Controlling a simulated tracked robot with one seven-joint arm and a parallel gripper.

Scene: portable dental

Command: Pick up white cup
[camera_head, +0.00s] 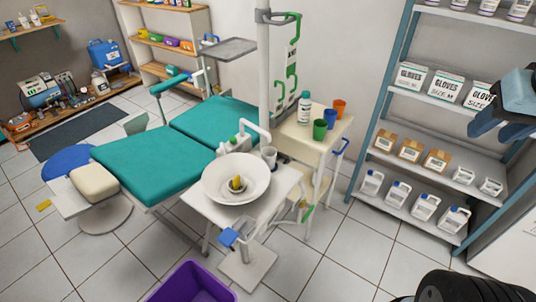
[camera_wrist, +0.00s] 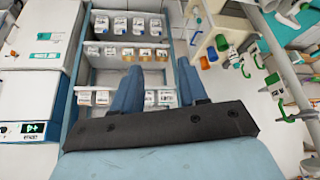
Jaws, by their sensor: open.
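The bowl hides part of the table around the cup. My gripper (camera_head: 488,106) is at the right edge of the head view, raised in front of the shelving and far to the right of the cup. In the wrist view my gripper (camera_wrist: 159,66) has its two blue fingers apart with nothing between them. I cannot make out the white cup in the wrist view.
A side table (camera_head: 330,128) holds a green cup (camera_head: 320,129), a blue cup (camera_head: 330,118), an orange cup (camera_head: 339,108) and a bottle (camera_head: 304,107). A lamp post (camera_head: 264,70) rises behind the white cup. A purple bin (camera_head: 192,283) stands in front. Metal shelves (camera_head: 375,125) stand right.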

